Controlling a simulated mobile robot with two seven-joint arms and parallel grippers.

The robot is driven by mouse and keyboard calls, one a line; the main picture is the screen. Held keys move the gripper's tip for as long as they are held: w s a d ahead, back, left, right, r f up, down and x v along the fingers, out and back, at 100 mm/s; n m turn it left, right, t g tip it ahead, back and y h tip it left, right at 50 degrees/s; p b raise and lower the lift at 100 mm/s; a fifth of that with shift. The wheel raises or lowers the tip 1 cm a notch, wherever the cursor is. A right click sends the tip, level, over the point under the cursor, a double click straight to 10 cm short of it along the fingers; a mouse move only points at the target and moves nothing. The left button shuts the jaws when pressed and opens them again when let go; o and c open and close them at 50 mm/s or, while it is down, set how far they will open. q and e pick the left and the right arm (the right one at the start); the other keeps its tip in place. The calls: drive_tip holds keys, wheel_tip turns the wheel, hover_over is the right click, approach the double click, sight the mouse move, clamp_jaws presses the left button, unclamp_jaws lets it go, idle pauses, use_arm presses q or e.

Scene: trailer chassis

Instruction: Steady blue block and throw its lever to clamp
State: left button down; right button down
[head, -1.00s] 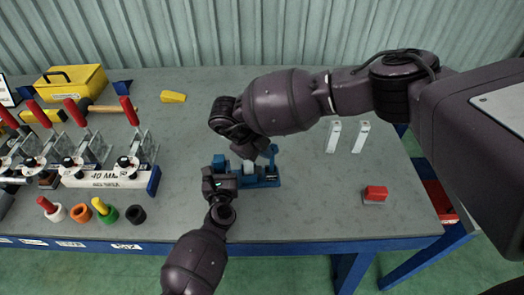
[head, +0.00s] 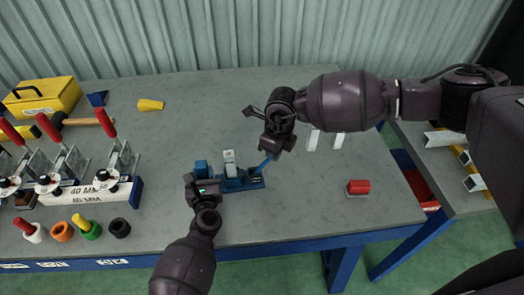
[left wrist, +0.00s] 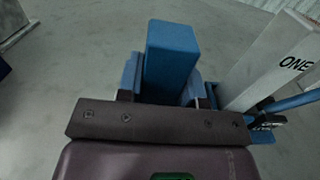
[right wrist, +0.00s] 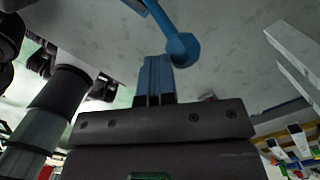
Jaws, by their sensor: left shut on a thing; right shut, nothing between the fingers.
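The blue clamp fixture (head: 240,182) stands on the grey table. Its upright blue block (left wrist: 172,55) is at the fixture's left end, between the fingers of my left gripper (head: 200,185), which is shut on it. The fixture's blue lever (head: 264,166) leans up to the right. In the right wrist view the lever's knob (right wrist: 183,48) is just ahead of the blue fingertips of my right gripper (right wrist: 155,72). That gripper is shut and empty; I cannot tell whether it touches the knob. A white piece marked ONE (left wrist: 278,60) stands in the fixture beside the block.
Red-handled toggle clamps (head: 125,160) and several coloured rings (head: 88,229) are at the left. A red block (head: 358,187) lies to the right, and two white bars (head: 326,140) behind it. The table between fixture and red block is clear.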

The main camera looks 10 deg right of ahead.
drive_tip(key=d+f+y, duration=0.1)
drive_tip(key=y, duration=0.1)
drive_tip(key=d+f+y, duration=0.1)
drive_tip(key=d+y, duration=0.1)
drive_tip(key=shift+d+f, duration=0.3)
drive_tip(key=shift+f, duration=0.05)
drive_tip(key=shift+a, duration=0.15)
drive_tip(key=shift+a+f, duration=0.2)
drive_tip(key=shift+a, duration=0.4)
